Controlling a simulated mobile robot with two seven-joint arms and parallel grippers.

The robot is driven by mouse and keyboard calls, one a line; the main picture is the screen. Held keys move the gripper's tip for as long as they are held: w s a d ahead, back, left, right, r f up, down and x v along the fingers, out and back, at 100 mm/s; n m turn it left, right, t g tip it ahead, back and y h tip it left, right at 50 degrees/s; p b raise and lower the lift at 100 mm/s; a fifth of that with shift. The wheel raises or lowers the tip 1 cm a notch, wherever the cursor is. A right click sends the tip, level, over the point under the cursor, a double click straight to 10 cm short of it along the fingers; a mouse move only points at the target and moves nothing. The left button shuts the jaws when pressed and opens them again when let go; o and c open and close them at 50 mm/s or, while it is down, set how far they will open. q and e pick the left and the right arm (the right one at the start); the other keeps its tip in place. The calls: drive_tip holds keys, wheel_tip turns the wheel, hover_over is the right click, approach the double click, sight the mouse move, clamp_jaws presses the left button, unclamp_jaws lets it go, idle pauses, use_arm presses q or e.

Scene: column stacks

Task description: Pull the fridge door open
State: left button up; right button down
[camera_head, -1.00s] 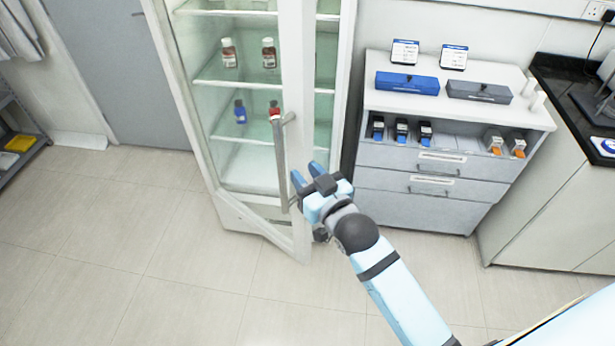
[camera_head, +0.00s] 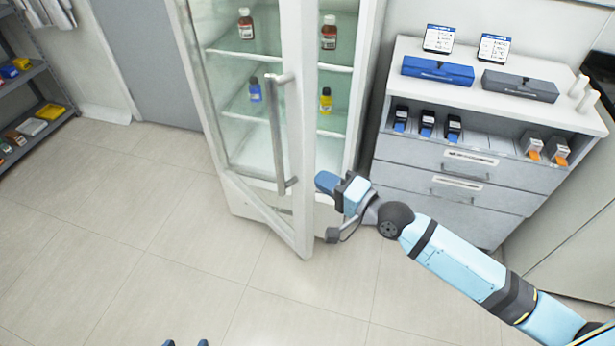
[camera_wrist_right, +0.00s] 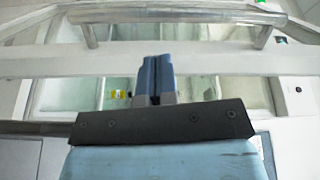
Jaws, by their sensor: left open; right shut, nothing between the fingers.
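The fridge (camera_head: 378,60) stands at the back centre. Its glass door (camera_head: 304,215) is ajar, swung out towards me, with a gap between its right edge and the cabinet. The long vertical handle (camera_head: 277,135) is on the door's front; it also shows across the top of the right wrist view (camera_wrist_right: 180,16). My right gripper (camera_head: 322,181) is shut and empty beside the door's free edge, right of the handle and off it. Its closed fingers (camera_wrist_right: 155,77) overlap the door frame in the wrist view; contact is unclear. Only the fingertips of my left gripper (camera_head: 186,343) show, apart.
Bottles, including a yellow one (camera_head: 325,101), stand on the fridge shelves. A drawer cabinet (camera_head: 455,180) with a blue box (camera_head: 437,70) and a grey box (camera_head: 520,86) is close on the right. A shelf rack (camera_head: 38,122) is far left. The floor in front is clear.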

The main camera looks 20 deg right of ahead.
sight(295, 165)
drive_tip(key=shift+m+g, duration=0.3)
drive_tip(key=shift+m, duration=0.6)
drive_tip(key=x, duration=0.3)
drive_tip(key=f+x, duration=0.1)
drive_tip(key=x, duration=0.2)
drive_tip(key=d+x, duration=0.1)
drive_tip(key=x, duration=0.2)
drive_tip(key=shift+w+f, duration=0.3)
drive_tip(key=shift+w, duration=0.25)
drive_tip(key=shift+a, duration=0.15)
